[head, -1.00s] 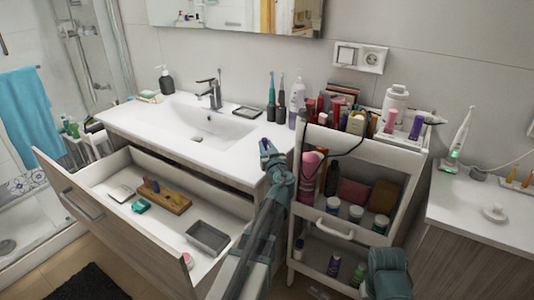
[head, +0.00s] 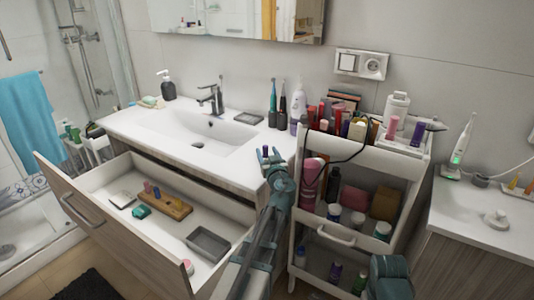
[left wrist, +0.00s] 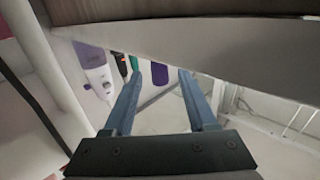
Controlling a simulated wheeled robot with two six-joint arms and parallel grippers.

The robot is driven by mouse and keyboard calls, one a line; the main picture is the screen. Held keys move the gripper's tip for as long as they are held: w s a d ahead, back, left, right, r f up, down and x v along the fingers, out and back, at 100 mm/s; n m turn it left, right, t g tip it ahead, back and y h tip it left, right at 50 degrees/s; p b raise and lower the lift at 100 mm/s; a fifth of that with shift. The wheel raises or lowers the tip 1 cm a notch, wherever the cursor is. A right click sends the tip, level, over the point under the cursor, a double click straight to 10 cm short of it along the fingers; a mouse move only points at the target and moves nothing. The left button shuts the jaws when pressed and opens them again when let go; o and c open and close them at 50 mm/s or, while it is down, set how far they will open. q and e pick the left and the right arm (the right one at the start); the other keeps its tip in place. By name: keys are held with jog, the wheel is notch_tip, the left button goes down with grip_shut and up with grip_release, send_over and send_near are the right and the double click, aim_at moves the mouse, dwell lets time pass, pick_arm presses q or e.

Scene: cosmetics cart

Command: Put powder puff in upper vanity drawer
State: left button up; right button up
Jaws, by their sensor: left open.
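The upper vanity drawer (head: 84,228) is pulled open at the left in the head view. My left gripper (head: 265,152) is beside the right end of the vanity top, between the drawer and the cart. I cannot pick out the powder puff with certainty. A small pinkish thing (head: 188,267) shows at the drawer's near right corner, too small to identify. My right gripper is not visible; only part of my right arm shows at the bottom.
The drawer holds a grey tray (head: 207,244), a wooden holder (head: 171,205) and a green item (head: 141,211). A white cart (head: 340,258) full of bottles and jars stands close to my left arm's right. A small white round thing (head: 495,219) sits on the right counter.

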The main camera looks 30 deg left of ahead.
pick_arm(q)
jog(key=v, duration=1.1)
jog(key=shift+s+d, duration=0.25)
jog(key=shift+s, duration=0.1)
